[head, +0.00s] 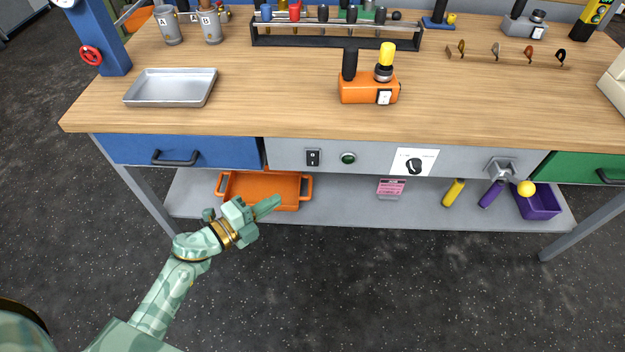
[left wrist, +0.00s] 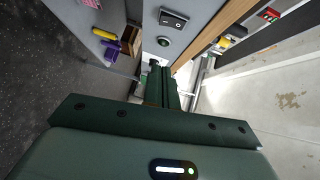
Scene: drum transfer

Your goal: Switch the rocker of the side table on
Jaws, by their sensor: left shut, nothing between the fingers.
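A black rocker switch (head: 313,158) sits on the grey front panel (head: 461,163) of the wooden-topped table, left of a green round button (head: 348,158). The rocker also shows near the top of the left wrist view (left wrist: 173,18). It bears small white marks; I cannot tell which side is pressed in. My left gripper (head: 277,200) is shut and empty in front of the table, below and left of the rocker and apart from it. Its closed fingers (left wrist: 160,72) point towards the panel in the left wrist view. My right gripper is not in view.
A blue drawer (head: 215,152) with a black handle is left of the panel, a green drawer (head: 568,168) right. An orange tray (head: 268,187) lies on the lower shelf behind my left gripper. An orange device (head: 360,90) stands on the tabletop. The floor in front is clear.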

